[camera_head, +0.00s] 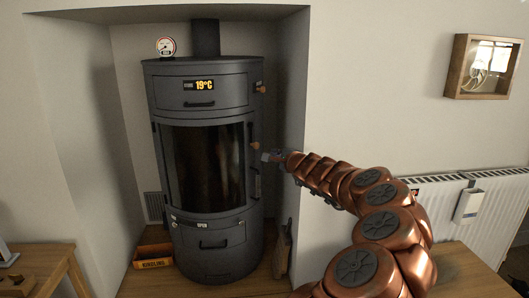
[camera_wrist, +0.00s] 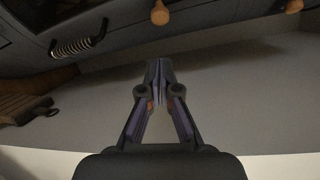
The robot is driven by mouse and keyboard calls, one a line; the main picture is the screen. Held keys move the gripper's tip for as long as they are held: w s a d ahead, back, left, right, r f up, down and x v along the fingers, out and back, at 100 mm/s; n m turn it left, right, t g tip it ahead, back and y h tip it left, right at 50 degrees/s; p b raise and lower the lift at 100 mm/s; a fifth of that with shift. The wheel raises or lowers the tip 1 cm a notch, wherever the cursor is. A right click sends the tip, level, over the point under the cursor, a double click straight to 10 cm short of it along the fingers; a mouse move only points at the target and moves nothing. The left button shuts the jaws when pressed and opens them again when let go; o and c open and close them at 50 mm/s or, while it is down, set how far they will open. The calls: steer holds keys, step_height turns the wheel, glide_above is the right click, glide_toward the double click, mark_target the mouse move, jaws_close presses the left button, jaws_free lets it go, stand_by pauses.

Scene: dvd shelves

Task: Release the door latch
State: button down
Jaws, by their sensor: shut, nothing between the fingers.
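A dark grey stove (camera_head: 160,92) stands in the alcove, with a shut glass door (camera_head: 208,170) at its middle. A dark upright handle (camera_head: 257,185) is at the door's right edge; in the wrist view a handle wrapped in a pale coil (camera_wrist: 78,46) shows at upper left. A copper-coloured knob (camera_head: 255,146) sits above the handle, and it seems to be the knob at top centre of the wrist view (camera_wrist: 160,13). My gripper (camera_head: 266,156) is shut and empty, just right of the stove near this knob. I see no contact. Which part is the latch is unclear.
A second copper knob (camera_head: 262,89) sits higher on the stove's side. A kindling box (camera_head: 153,263) stands at the stove's lower left, and a wooden board (camera_head: 282,250) leans at its right. The alcove's right wall is close to my arm. A radiator (camera_head: 500,215) is at right.

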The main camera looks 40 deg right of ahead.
steer(key=shift+w, duration=0.1)
steer(key=x, duration=0.9)
steer(key=shift+w+p, duration=0.35)
steer(key=shift+p, duration=0.1)
steer(key=shift+d, duration=0.1)
steer(key=shift+a+r+p, duration=0.1)
steer(key=shift+a+p, duration=0.1)
steer(key=shift+p, duration=0.45)
